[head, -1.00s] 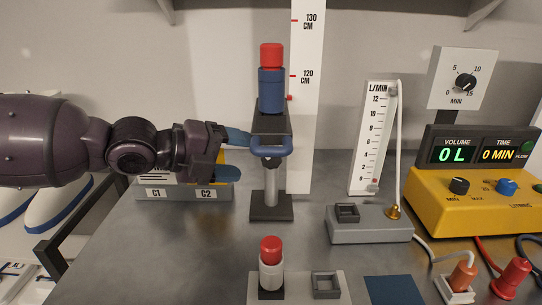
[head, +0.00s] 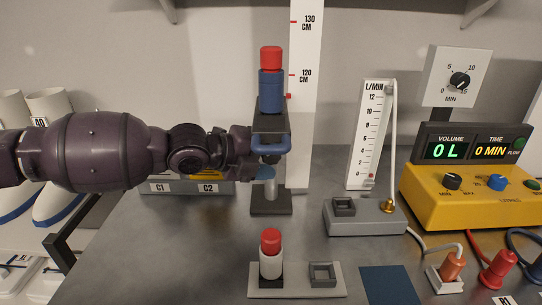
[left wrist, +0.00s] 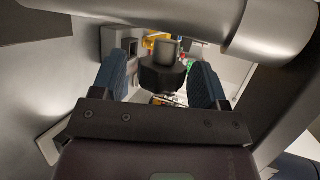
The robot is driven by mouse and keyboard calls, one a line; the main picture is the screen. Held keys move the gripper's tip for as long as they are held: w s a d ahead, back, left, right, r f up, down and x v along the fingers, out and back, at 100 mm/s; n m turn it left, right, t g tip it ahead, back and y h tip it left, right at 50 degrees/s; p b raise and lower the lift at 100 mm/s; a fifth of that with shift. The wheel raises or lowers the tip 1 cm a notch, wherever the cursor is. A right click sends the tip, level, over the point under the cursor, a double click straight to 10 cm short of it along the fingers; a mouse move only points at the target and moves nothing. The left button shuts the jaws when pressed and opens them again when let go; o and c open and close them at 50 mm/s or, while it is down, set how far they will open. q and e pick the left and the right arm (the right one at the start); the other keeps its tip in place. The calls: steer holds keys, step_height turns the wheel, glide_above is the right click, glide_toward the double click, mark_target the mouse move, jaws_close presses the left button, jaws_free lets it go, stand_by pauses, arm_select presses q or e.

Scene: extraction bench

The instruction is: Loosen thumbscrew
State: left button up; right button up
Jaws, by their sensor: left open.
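A stand with a dark base (head: 271,202) rises at the centre of the head view. In the left wrist view, the dark knob (left wrist: 162,75) lies between the open blue fingers of my left gripper (left wrist: 158,68), with gaps showing on both sides. My right gripper is out of view.
A white-and-red bottle (head: 270,255) stands in front on a grey holder (head: 300,282). The flow gauge (head: 370,135) and yellow machine (head: 470,198) are at right. A C1/C2 box (head: 185,187) is behind my arm. A tall ruler (head: 303,110) stands behind the stand.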

arm_select(q)
steer(key=c, duration=0.9)
steer(key=shift+f+n+h+b, duration=0.2)
steer(key=shift+n+h+b, duration=0.15)
steer(key=shift+h, duration=0.45)
steer(key=shift+r+n+t+h, duration=0.1)
steer(key=shift+n+t+h, duration=0.4)
steer(key=shift+h, duration=0.55)
steer(key=shift+r+n+t+h, duration=0.1)
steer(key=shift+n+t+h, duration=0.4)
steer(key=shift+h, duration=0.55)
steer(key=o, duration=0.9)
